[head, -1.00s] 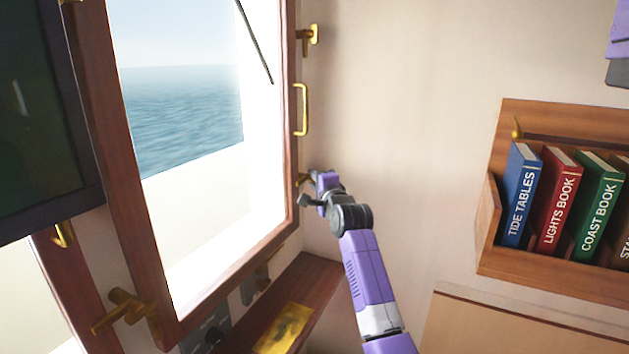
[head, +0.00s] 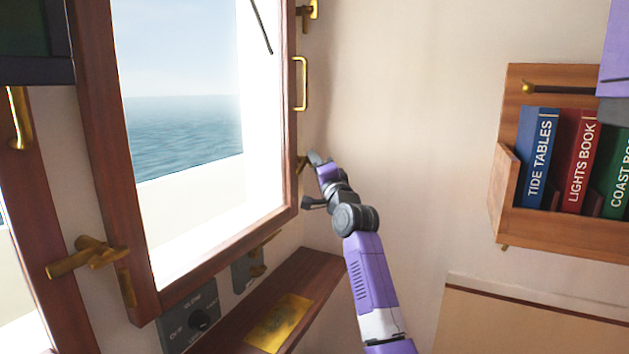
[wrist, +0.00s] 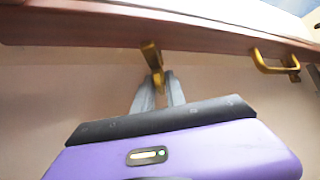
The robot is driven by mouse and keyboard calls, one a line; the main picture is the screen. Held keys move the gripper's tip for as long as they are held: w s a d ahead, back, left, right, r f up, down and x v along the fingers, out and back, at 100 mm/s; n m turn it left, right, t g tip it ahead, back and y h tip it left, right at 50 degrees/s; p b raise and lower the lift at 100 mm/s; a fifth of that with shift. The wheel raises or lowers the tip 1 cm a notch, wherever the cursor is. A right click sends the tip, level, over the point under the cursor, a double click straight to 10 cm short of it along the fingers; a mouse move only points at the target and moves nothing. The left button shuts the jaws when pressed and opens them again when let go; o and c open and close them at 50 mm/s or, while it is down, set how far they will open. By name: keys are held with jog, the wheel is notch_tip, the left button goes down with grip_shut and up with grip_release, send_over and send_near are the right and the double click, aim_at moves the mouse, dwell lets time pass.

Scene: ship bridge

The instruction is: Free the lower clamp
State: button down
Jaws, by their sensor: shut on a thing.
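The lower clamp (head: 301,163) is a small brass piece on the right side of the wooden window frame (head: 287,150), below the brass pull handle (head: 300,84). In the head view my gripper (head: 311,158) is at this clamp and hides part of it. In the wrist view the clamp (wrist: 151,56) reaches from the frame edge down between the two grey fingers of my gripper (wrist: 158,80). The fingers are shut on it. The upper brass clamp (head: 313,9) is at the top of the same side.
A wooden ledge (head: 322,279) with a brass plate (head: 279,322) and a switch panel (head: 190,318) lie below the window. A bookshelf (head: 570,232) is on the right wall. Another brass fitting (head: 88,257) is at lower left.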

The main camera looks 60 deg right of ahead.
jog(key=shift+f+n+t+y+b, duration=0.25)
jog(key=shift+n+t+b, duration=0.6)
jog(key=shift+b, duration=2.15)
jog(key=shift+f+n+t+y+b, duration=0.1)
jog(key=shift+f+n+t+b, duration=0.65)
jog(key=shift+b, duration=2.25)
jog(key=n+b, duration=0.1)
jog(key=b, duration=0.3)
jog(key=n+t+y+b, duration=0.1)
jog(key=n+b, duration=0.1)
jog(key=b, duration=0.2)
jog(key=shift+r, duration=0.4)
jog(key=n+t+b, duration=0.1)
jog(key=b, duration=0.2)
jog(key=n+y+b, duration=0.1)
jog(key=b, duration=0.2)
jog(key=shift+r+t+y, duration=0.2)
jog(key=shift+t+y, duration=0.05)
jog(key=shift+t, duration=0.15)
jog(key=shift+r+n+b, duration=0.3)
jog(key=shift+n+b, duration=0.4)
jog(key=shift+b, duration=0.45)
jog(key=c, duration=1.5)
grip_release()
jog(key=shift+o, duration=0.2)
jog(key=p+v, duration=0.1)
jog(key=v, duration=0.6)
jog(key=shift+s+f, duration=0.3)
